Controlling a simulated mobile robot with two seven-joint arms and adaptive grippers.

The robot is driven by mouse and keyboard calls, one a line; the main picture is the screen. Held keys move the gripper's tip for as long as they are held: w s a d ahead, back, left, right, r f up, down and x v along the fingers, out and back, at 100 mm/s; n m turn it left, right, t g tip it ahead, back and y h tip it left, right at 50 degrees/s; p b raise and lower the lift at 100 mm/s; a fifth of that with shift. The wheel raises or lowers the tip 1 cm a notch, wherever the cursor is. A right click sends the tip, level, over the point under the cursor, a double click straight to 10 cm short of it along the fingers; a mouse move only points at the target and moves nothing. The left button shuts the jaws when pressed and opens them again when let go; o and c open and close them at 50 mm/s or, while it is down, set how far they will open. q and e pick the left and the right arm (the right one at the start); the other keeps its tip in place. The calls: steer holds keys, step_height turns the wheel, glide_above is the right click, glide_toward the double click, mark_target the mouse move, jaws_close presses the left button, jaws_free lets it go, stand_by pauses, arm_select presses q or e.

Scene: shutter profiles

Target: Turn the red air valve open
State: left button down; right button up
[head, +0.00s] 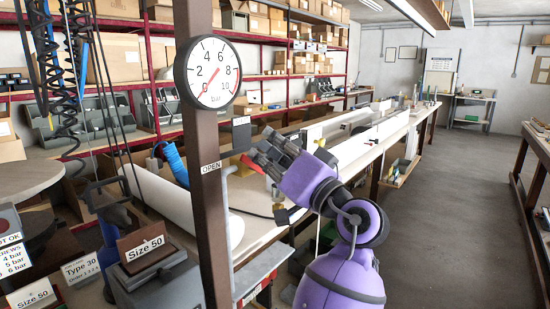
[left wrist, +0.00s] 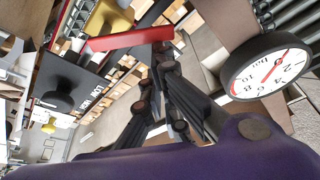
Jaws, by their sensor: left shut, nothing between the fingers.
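The red air valve lever (head: 252,163) is partly hidden behind my left gripper (head: 262,148) in the head view. In the left wrist view the red lever (left wrist: 130,40) is a long bar, its end close to the tips of my left gripper (left wrist: 163,52). I cannot tell whether they touch. The left gripper is shut with nothing between its fingers. A round pressure gauge (head: 208,72) sits on a brown post (head: 204,200), its red needle near 0. An OPEN label (head: 210,167) is on the post. My right gripper is not in view.
A long workbench (head: 370,140) with white profiles runs behind my left arm. A grey box with a Size 50 sign (head: 143,250) stands at lower left. Black coiled hoses (head: 65,70) hang at left. The aisle floor (head: 450,200) at right is clear.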

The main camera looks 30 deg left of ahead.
arm_select(q)
steer(key=shift+s+a+f+n+g+y+b, duration=0.15)
steer(key=shift+s+f+n+g+b, duration=0.35)
steer(key=shift+n+b, duration=0.95)
steer(key=shift+s+d+f+n+g+y+b, duration=0.1)
steer(key=shift+s+f+n+g+y+b, duration=0.4)
steer(key=shift+n+b, duration=0.95)
steer(key=shift+s+a+f+n+g+h+b, duration=0.15)
steer(key=shift+s+n+g+b, duration=0.6)
steer(key=shift+b, duration=1.05)
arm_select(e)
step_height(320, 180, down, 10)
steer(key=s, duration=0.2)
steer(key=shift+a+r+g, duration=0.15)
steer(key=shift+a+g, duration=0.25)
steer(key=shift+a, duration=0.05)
arm_select(q)
steer(key=shift+w+r+n, duration=0.1)
steer(key=shift+n, duration=0.15)
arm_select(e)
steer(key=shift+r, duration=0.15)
